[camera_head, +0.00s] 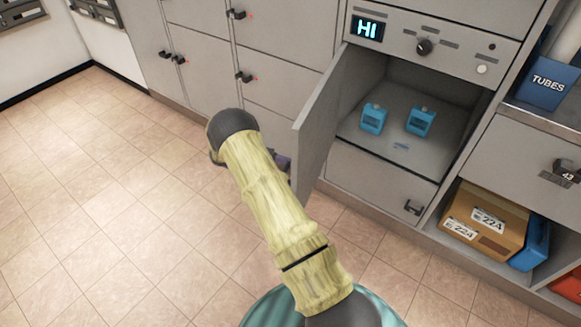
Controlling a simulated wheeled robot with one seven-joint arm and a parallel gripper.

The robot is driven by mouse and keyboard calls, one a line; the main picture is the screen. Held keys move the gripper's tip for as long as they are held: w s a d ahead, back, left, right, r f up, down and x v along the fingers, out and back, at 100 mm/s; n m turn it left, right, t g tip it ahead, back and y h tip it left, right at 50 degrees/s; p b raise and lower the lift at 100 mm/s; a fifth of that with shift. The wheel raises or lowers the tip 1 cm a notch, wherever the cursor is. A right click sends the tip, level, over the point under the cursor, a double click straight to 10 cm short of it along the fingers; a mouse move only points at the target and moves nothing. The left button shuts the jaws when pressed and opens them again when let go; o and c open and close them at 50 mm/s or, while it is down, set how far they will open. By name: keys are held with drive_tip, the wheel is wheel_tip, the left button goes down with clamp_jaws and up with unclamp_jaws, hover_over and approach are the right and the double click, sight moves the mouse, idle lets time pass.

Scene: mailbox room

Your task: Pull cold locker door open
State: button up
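The cold locker (400,150) is the open compartment under a panel with a lit "HI" display. Its grey door (328,118) stands swung well open to the left, hinged on the compartment's left side. Two blue boxes, one on the left (373,119) and one on the right (420,122), stand on the locker floor. My arm crosses the middle of the view and covers the area left of the door. A small dark part (283,161) shows between my arm and the door's free edge; I cannot tell whether it is the door handle or my gripper. My fingers are not clearly visible.
Closed grey lockers with dark handles (244,76) fill the wall to the left. A closed drawer (380,182) lies below the cold locker. A cardboard box (487,222) and blue items sit on the lower right shelf. The tiled floor (90,200) at left is clear.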

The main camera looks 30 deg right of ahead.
drive_tip(key=shift+o, duration=0.2)
drive_tip(key=shift+w, duration=0.3)
drive_tip(key=shift+w+a, duration=0.1)
drive_tip(key=shift+w, duration=0.05)
drive_tip(key=shift+c, duration=0.2)
